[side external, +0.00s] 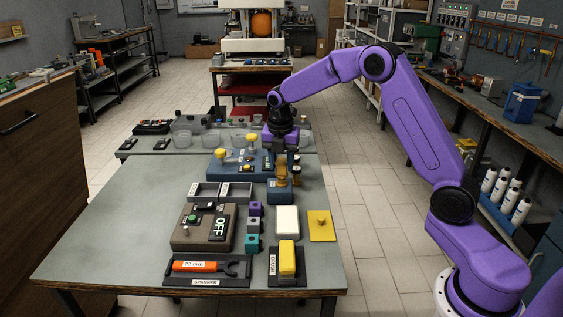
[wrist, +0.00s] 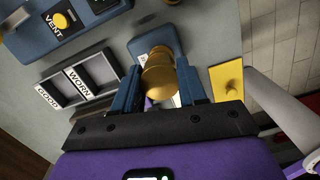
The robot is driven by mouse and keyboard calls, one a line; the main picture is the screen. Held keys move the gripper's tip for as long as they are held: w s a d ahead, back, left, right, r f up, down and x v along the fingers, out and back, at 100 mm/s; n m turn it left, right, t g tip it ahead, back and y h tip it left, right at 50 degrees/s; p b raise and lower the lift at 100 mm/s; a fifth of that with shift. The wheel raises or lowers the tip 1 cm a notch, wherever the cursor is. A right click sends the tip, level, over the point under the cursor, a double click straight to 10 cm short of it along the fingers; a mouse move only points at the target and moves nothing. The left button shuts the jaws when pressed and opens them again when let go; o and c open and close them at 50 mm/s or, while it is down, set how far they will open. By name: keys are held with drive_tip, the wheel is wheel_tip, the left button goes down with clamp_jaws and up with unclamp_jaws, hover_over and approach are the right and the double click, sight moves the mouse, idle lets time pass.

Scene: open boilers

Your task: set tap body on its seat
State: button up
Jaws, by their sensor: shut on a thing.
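The brass-coloured tap body (wrist: 158,74) is between the two blue fingers of my gripper (wrist: 160,88) in the wrist view. My gripper is shut on it. A blue block (wrist: 154,38) shows just beyond the tap body; I take it to be the seat. In the side view the block (side external: 280,194) stands at the right of the table, and the tap body (side external: 281,176) shows just above it. I cannot tell whether the two touch. My gripper (side external: 282,154) is above and behind the block in the side view, its fingertips hard to make out there.
Grey trays marked GOOD and WORN (wrist: 80,80), a white block (side external: 287,221) and a yellow plate (side external: 321,226) lie nearer the front.

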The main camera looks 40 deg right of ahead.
idle(0.3)
drive_tip(key=o, duration=1.2)
drive_tip(key=shift+o, duration=0.2)
drive_tip(key=shift+r, duration=0.1)
drive_tip(key=shift+s+a+r, duration=0.1)
drive_tip(key=shift+a+r, duration=0.05)
drive_tip(key=shift+r, duration=1.05)
drive_tip(key=shift+s+a+r, duration=0.1)
drive_tip(key=shift+r, duration=1.05)
drive_tip(key=shift+r, duration=0.1)
